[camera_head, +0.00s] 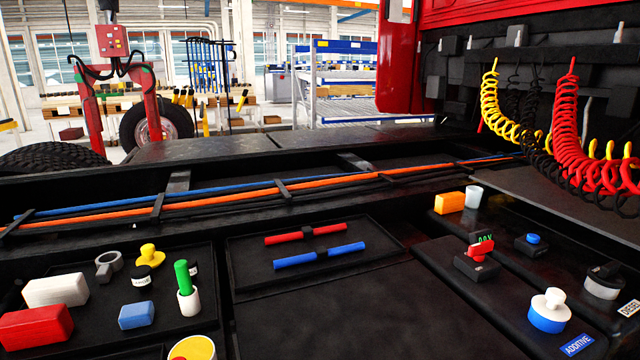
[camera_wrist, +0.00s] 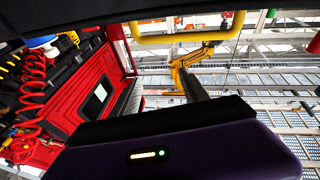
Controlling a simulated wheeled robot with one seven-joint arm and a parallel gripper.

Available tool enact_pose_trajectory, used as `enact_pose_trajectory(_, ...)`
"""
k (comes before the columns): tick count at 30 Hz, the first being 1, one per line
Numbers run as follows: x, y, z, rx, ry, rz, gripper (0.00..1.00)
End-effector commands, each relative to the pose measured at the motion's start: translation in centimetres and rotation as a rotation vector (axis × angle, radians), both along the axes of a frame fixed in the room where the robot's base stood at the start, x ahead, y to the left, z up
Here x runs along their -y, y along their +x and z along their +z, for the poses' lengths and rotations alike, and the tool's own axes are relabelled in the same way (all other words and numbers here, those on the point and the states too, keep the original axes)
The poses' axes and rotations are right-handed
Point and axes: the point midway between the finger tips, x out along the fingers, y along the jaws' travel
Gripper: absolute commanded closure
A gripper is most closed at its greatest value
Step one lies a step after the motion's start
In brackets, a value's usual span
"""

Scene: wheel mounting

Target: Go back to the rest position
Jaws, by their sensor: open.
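My gripper does not show in the head view, and I make out no fingertips in the wrist view. In the wrist view a large purple and black housing with a small lit strip fills the bottom; I cannot tell which part it is. No part of my arm shows over the trays in the head view. A red rod (camera_head: 306,234) and a blue rod (camera_head: 320,256) lie side by side in the middle tray (camera_head: 249,284). The wrist view is tilted and faces the red cab (camera_wrist: 98,95) and the hall's roof.
Blocks and knobs, including a green stick in a white cup (camera_head: 188,299), fill the left tray. A blue-white cap (camera_head: 549,311) and a red valve (camera_head: 478,252) stand at right. Coiled red (camera_head: 571,115) and yellow (camera_head: 493,105) hoses hang there. A wheel (camera_head: 157,122) stands behind.

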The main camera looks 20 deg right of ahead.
Motion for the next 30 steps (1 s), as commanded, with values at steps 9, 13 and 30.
enact_pose_trajectory(9, -6.0, -9.4, -8.7, -0.334, 0.05, 0.087, 0.47)
enact_pose_trajectory(13, -7.5, -13.0, -10.9, -0.442, 0.088, 0.104, 0.47)
enact_pose_trajectory(30, -8.2, -16.9, -13.5, -0.557, 0.113, 0.108, 0.47)
